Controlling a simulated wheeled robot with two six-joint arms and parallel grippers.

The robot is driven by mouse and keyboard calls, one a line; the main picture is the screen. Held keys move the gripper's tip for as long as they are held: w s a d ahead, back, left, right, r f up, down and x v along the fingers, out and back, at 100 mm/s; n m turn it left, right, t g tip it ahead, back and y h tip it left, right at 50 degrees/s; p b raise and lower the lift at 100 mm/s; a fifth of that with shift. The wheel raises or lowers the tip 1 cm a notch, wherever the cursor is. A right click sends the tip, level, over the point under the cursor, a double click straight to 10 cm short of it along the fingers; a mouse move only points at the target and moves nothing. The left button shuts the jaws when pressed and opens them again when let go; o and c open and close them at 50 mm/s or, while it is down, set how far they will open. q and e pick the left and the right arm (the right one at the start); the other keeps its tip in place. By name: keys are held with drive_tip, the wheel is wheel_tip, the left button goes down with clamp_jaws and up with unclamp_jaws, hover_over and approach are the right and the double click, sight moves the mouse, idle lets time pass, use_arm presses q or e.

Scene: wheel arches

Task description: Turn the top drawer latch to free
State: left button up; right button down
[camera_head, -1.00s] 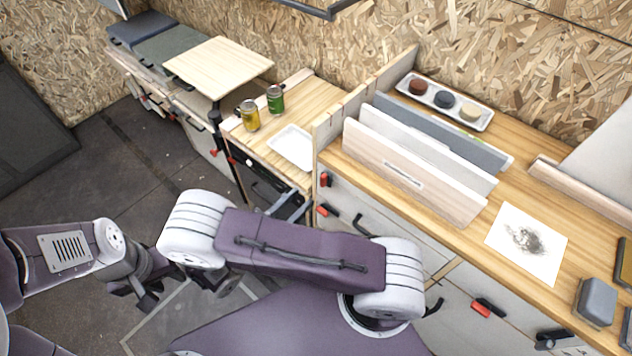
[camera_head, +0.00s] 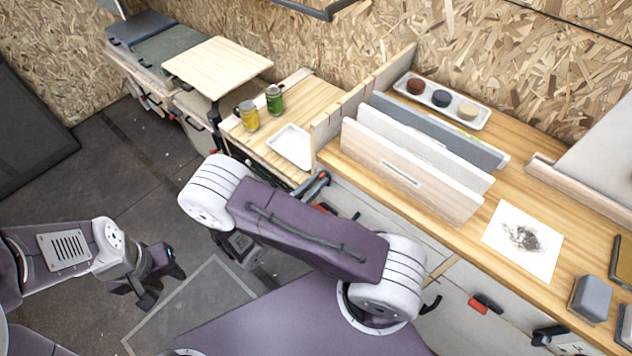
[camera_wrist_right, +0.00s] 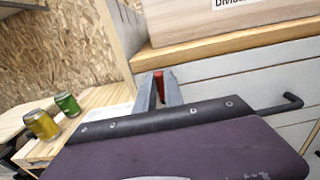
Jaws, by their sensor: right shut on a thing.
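The top drawer latch (camera_wrist_right: 158,75) shows as a red piece between the fingertips of my right gripper (camera_wrist_right: 161,92) in the right wrist view. The fingers are shut on it and hide most of it, so I cannot tell its exact angle. In the head view my right gripper (camera_head: 315,184) is at the cabinet's left front corner, just below the worktop edge. The pale top drawer front (camera_head: 385,213) is beside it and looks closed. My left gripper (camera_head: 163,281) is open and empty over the floor at the left.
A lower red latch (camera_head: 326,208) is just below my right gripper. A dark bar handle (camera_wrist_right: 285,105) sticks out of the drawer front. Upright panels (camera_head: 405,183) stand on the worktop. Yellow (camera_head: 248,116) and green (camera_head: 274,99) cans stand on the lower bench.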

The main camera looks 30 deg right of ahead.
drive_tip(key=n+p, duration=0.2)
drive_tip(key=n, duration=0.1)
drive_tip(key=shift+w+n, duration=0.15)
drive_tip(key=shift+n, duration=0.15)
drive_tip(key=n+p, duration=0.1)
drive_tip(key=n, duration=0.3)
drive_tip(key=f+n+p, duration=0.1)
drive_tip(key=n, duration=0.4)
drive_tip(key=n+p, duration=0.1)
drive_tip(key=n, duration=0.4)
drive_tip(key=shift+w+a+f, duration=0.15)
drive_tip(key=shift+w+a, duration=0.05)
drive_tip(key=shift+w, duration=0.2)
drive_tip(key=shift+n, duration=0.4)
drive_tip(key=c, duration=1.4)
unclamp_jaws()
drive_tip(key=shift+c, duration=0.2)
